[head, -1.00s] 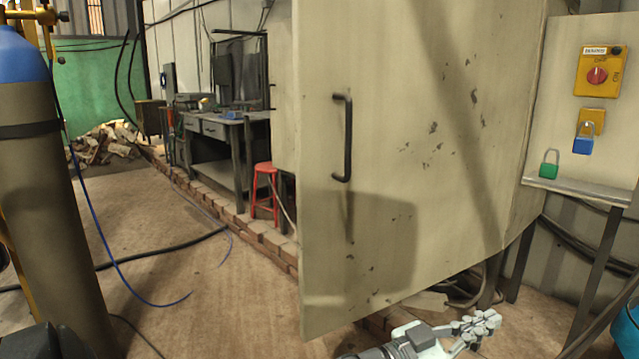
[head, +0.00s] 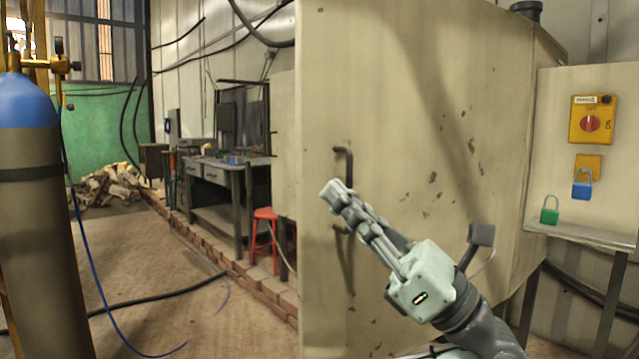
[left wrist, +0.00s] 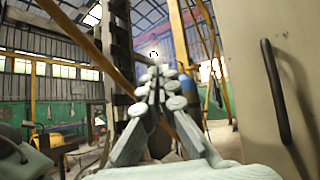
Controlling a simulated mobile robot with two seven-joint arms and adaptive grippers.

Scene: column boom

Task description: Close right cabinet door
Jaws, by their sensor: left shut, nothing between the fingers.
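The right cabinet door (head: 420,130) is a large beige panel with dark scuffs, filling the middle of the head view. Its free left edge stands out from the cabinet, so it looks open. The dark bar handle (head: 344,165) is near that edge; its middle is hidden behind my fingers. My left gripper (head: 335,192) is shut and empty, in front of the handle. In the left wrist view the shut fingers (left wrist: 155,78) point past the door's edge, with the handle (left wrist: 275,90) to their right and apart from them. My right gripper is not in view.
A blue-topped gas cylinder (head: 35,200) stands at the left. A red stool (head: 264,238) and workbench (head: 225,165) are behind the door's left edge. A shelf (head: 580,232) with a green padlock (head: 549,212) is at the right. The floor at left is mostly clear, with hoses across it.

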